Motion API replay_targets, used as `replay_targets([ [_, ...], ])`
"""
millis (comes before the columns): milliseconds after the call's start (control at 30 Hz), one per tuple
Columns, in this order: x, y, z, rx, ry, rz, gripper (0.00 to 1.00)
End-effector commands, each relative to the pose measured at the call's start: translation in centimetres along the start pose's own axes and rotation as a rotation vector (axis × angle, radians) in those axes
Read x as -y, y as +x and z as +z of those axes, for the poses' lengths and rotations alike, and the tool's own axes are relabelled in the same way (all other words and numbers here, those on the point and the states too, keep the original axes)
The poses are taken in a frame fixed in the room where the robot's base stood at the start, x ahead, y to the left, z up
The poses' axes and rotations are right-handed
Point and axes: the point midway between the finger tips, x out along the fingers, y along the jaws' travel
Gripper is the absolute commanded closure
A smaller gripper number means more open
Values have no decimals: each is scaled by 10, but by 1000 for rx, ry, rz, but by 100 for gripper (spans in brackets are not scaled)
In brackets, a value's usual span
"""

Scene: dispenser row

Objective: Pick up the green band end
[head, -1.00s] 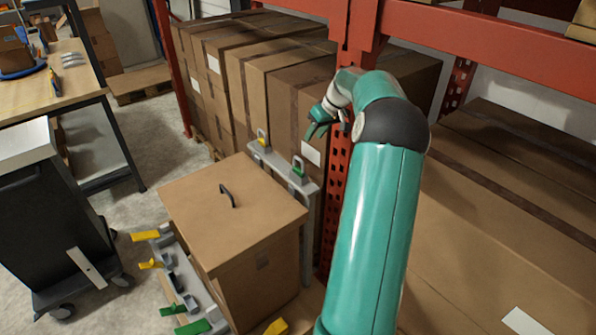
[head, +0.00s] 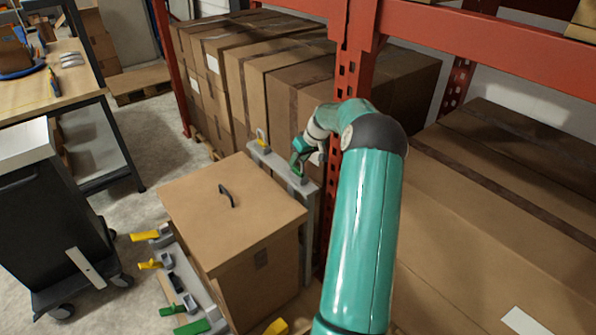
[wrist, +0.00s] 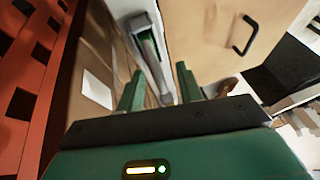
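My gripper (head: 298,160) is open, with its green fingers pointing down over the right end of the grey rail behind the carton. In the wrist view the two fingers of my gripper (wrist: 159,78) stand apart, with nothing visible held between them. Other green ends (head: 191,327) (head: 172,310) stick out of the front row of grey dispensers at the lower left.
A closed carton (head: 230,215) with a black handle (head: 226,196) stands between the two dispenser rows. A red rack post (head: 345,150) rises close to my arm. A dark cart (head: 45,225) stands left.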

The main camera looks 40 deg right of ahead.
Motion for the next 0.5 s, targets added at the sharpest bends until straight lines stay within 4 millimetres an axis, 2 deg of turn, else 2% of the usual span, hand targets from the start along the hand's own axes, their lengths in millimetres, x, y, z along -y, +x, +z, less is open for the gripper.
replay_targets([
  [100, 0, 7, -1, -1, -1, 0, 64],
  [267, 0, 6, -1, -1, 0, 1, 64],
  [433, 0, 6, -1, -1, 0, 0, 97],
  [500, 0, 6, 0, -1, 0, 0, 100],
])
